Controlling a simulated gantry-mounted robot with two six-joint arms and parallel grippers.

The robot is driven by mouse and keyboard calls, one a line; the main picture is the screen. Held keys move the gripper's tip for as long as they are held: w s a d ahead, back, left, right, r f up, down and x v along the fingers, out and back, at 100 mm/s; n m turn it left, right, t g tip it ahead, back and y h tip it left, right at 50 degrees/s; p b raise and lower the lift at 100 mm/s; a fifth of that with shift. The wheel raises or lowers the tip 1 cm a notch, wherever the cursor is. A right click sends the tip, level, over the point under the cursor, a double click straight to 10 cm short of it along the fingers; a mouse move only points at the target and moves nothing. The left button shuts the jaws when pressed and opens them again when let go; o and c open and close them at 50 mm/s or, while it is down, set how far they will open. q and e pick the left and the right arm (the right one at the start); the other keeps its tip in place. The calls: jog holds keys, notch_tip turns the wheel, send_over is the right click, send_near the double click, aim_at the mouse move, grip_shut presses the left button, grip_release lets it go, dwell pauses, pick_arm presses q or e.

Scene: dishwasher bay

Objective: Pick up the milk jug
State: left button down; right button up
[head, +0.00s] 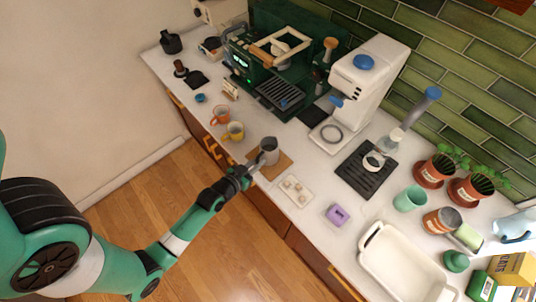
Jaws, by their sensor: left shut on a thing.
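The milk jug (270,152), a small grey metal jug, stands upright at the front of the white counter, over a brown board (279,168). My left gripper (252,166) reaches in from the lower left and is shut on the near side of the jug, where its handle seems to be. The fingers are small and dark, so the exact grip is hard to see. I cannot tell whether the jug is touching the board. My right gripper is not in view.
An orange cup (220,115) and a yellow cup (233,131) stand left of the jug. A small white tray (295,190) and a purple box (337,214) are to its right. Behind are a green espresso machine (265,65) and a white grinder (370,75).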

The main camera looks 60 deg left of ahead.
aim_at(258, 157)
pick_arm(q)
jog(key=shift+r, duration=0.15)
dwell(0.3)
jog(key=shift+r, duration=0.25)
notch_tip(258, 157, up, 3)
jog(key=shift+f+p, duration=0.1)
jog(key=shift+p, duration=0.65)
jog(key=s+d+r+b, duration=0.1)
jog(key=s+d+r, duration=0.2)
jog(key=s+r, duration=0.6)
jog(key=s, duration=0.4)
jog(key=shift+s+r, duration=0.25)
jog(key=shift+s, duration=0.05)
